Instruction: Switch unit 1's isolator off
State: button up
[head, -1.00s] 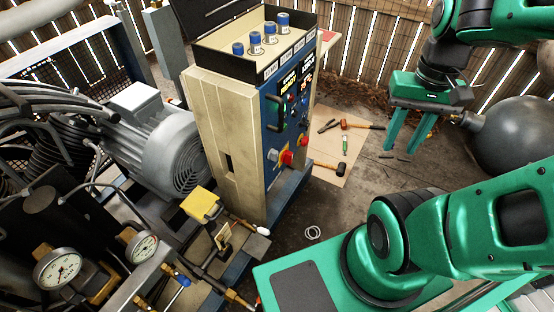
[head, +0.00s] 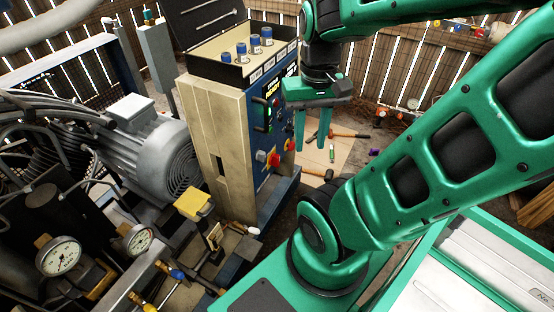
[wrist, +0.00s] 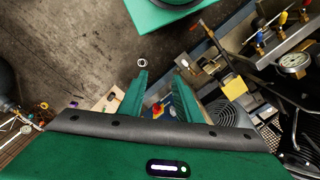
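The control cabinet (head: 222,125) has a cream side and a blue front panel (head: 262,180). Low on the panel are two red rotary switches, a nearer one (head: 274,159) on a yellow plate and a farther one (head: 290,145). Their unit labels are not readable, so I cannot tell which is unit 1's isolator. My green gripper (head: 311,148) is open and empty, fingers pointing down, in front of the panel's far side. In the wrist view, a red switch (wrist: 157,110) and part of the blue panel show between the fingers (wrist: 163,72).
A motor (head: 150,140) and gauges (head: 60,255) stand left of the cabinet. A yellow box (head: 193,205) sits before it. Tools, including a hammer (head: 345,134), lie on a board beyond my gripper. A dark door handle (head: 268,114) sticks out from the panel.

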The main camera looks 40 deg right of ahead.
jog(key=shift+o, duration=0.4)
jog(key=shift+o, duration=0.2)
jog(key=shift+s+r, duration=0.2)
jog(key=shift+s, duration=0.35)
jog(key=m+t+y, duration=1)
jog(key=m, duration=0.9)
send_near(276, 160)
jog(key=s+a, duration=0.6)
jog(key=a, duration=0.1)
jog(key=w+d+f+m+t+h, duration=0.2)
jog(key=d+m+t+h, duration=0.25)
jog(key=m+t, duration=0.25)
jog(key=x, duration=0.9)
jog(key=shift+w, duration=0.4)
jog(key=shift+d+r, duration=0.1)
jog(key=shift+d, duration=0.05)
